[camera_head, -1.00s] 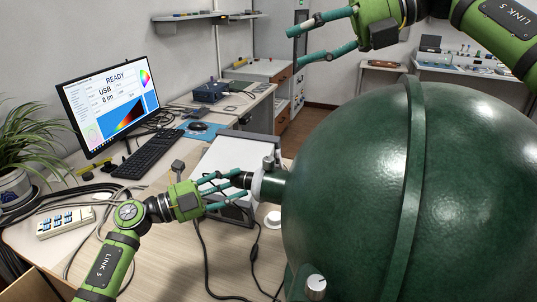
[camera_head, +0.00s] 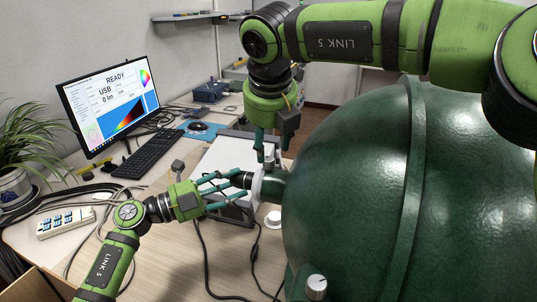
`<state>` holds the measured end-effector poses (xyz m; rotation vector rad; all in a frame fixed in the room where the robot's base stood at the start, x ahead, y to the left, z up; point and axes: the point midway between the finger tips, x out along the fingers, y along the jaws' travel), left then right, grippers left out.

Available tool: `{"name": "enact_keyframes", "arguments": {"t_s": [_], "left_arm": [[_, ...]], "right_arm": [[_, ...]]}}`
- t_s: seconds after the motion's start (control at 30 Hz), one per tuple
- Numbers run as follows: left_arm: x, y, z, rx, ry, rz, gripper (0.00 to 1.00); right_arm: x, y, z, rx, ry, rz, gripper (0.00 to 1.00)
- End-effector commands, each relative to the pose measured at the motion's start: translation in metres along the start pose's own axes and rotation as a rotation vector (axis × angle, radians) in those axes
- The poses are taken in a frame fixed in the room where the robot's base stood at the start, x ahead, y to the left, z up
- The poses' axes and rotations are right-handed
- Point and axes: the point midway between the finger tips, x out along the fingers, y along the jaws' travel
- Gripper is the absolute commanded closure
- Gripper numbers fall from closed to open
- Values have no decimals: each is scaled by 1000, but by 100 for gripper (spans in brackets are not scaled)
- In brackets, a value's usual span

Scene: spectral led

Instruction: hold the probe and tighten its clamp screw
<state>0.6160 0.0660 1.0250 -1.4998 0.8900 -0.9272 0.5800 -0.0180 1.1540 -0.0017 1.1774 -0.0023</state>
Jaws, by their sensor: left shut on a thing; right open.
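The dark probe (camera_head: 238,179) lies level, its end at the white collar (camera_head: 257,187) on the port of the large green sphere (camera_head: 350,190). My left gripper (camera_head: 241,184), coming from the left, is shut on the probe beside the collar. My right gripper (camera_head: 269,155) points down above the collar, open, with its teal fingers around the grey clamp screw (camera_head: 269,160). The screw is partly hidden, and I cannot tell whether the fingers touch it.
A monitor (camera_head: 108,103) reading READY and a keyboard (camera_head: 147,154) stand at left. A power strip (camera_head: 66,222), plant (camera_head: 28,158) and loose cables lie nearer. A light box (camera_head: 215,165) stands behind the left gripper. Bare tabletop shows in front.

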Motion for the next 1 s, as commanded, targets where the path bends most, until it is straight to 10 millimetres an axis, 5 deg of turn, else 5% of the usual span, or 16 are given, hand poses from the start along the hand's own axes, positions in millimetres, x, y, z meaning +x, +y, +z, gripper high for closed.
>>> {"name": "enact_keyframes", "arguments": {"t_s": [0.3, 0.63, 0.67, 0.77, 0.8, 1.0], "left_arm": [[1, -2, 0, 0, 0, -4, 87], [1, -2, 0, 0, 0, -4, 87], [1, -2, 0, 0, 0, -4, 87], [1, -2, 0, 0, 0, -4, 87], [1, -2, 0, 0, 0, -4, 87], [1, -2, -1, 0, 2, -4, 87]], "right_arm": [[41, 0, 0, 1, 1, 1, 51], [45, 0, 0, 1, 0, 2, 51], [45, 0, 0, 1, 0, 2, 55], [45, 0, 0, 1, 0, 1, 95], [45, 0, 0, 1, 0, 1, 100], [44, -1, 1, 2, -3, 0, 100]]}}
